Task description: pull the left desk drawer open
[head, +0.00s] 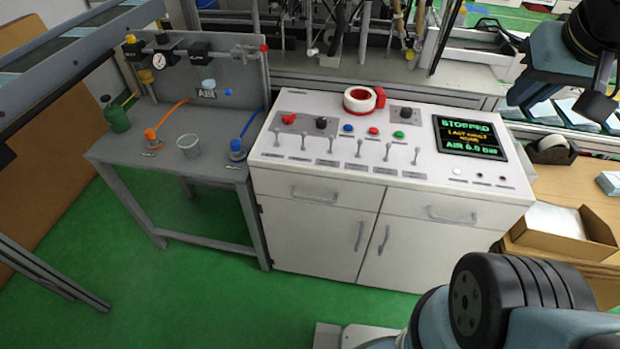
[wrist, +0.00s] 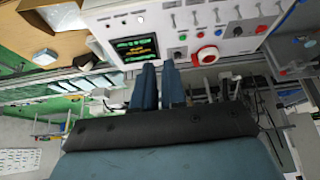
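The left desk drawer (head: 345,193) is in the upper left of the white console cabinet's front in the head view. Its front looks flush with the cabinet, so it is shut. Its grey bar handle (head: 314,199) is unobstructed. My gripper (wrist: 160,65) has two blue-grey fingers with a narrow gap between them and nothing visible in it. My arm's end is at the upper right of the head view, well away from the drawer. The wrist view shows the console top upside down, not the drawer.
A right drawer (head: 452,212) and two doors with handles share the cabinet front. Switches and a screen (head: 469,138) are on top. A grey side table (head: 165,165) stands left. A cardboard box (head: 570,235) is right. The green floor (head: 190,285) in front is clear.

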